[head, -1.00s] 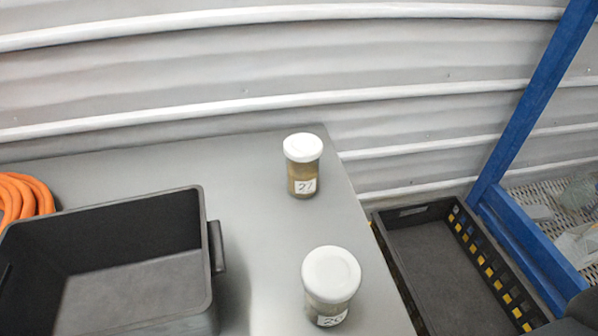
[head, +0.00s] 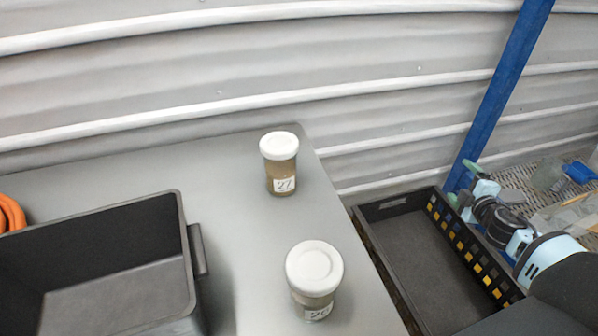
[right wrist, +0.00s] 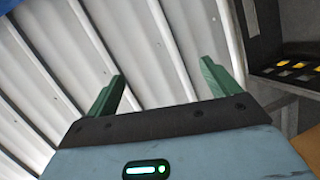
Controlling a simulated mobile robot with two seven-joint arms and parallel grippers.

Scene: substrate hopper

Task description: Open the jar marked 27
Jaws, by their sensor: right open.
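The jar marked 27 (head: 281,170) stands upright near the far right corner of the grey table, its white lid on and its label facing me. A second lidded jar (head: 314,275) stands nearer; its label is partly legible, perhaps 26. My right gripper (head: 461,182) is in the head view at the right, beyond the table edge and well apart from both jars. In the right wrist view its two green fingers (right wrist: 160,88) are spread and empty, with the corrugated wall behind. No jar shows in that view. My left gripper is not in view.
A black bin (head: 193,290) sits on the table (head: 232,215) at left, with an orange hose (head: 10,214) behind it. A black crate (head: 415,250) lies right of the table. A blue post (head: 505,80) and a mesh surface with clutter stand at right. The corrugated wall closes the back.

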